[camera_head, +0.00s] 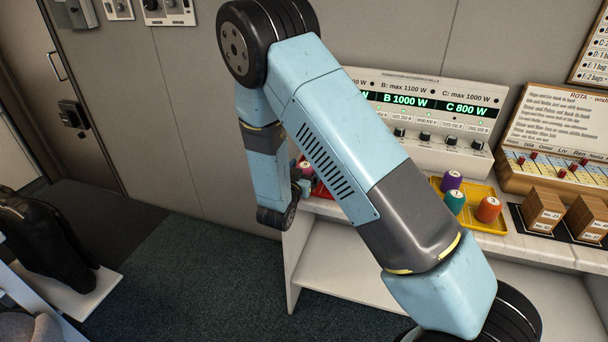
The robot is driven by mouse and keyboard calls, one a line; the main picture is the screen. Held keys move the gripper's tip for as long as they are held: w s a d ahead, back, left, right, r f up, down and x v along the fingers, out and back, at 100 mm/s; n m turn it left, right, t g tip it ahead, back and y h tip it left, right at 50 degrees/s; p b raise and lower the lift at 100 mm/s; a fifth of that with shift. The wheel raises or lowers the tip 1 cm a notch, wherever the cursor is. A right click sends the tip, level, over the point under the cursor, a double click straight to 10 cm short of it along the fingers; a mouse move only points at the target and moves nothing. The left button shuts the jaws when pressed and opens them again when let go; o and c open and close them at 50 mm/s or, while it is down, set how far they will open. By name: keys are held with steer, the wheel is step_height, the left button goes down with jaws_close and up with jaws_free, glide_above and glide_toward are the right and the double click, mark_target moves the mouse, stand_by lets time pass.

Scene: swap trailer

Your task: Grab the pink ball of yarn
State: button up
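No pink ball of yarn can be made out for certain. A small pinkish-red item (304,166) shows at a red tray (322,190) on the bench, mostly hidden behind my arm. It is too small and covered to tell what it is. My arm crosses the middle of the view, and its forearm hangs down in front of the bench's left end. The far end of my arm passes behind my own upper link close to the red tray. My gripper's fingers are hidden there.
A yellow tray (484,222) holds a purple spool (452,180), a teal spool (455,202) and an orange spool (488,209). Small brown boxes (542,210) stand right of it. A power panel (440,112) stands behind. Dark carpet (200,270) is clear left of the bench.

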steer(key=c, duration=1)
steer(key=shift+r, duration=0.1)
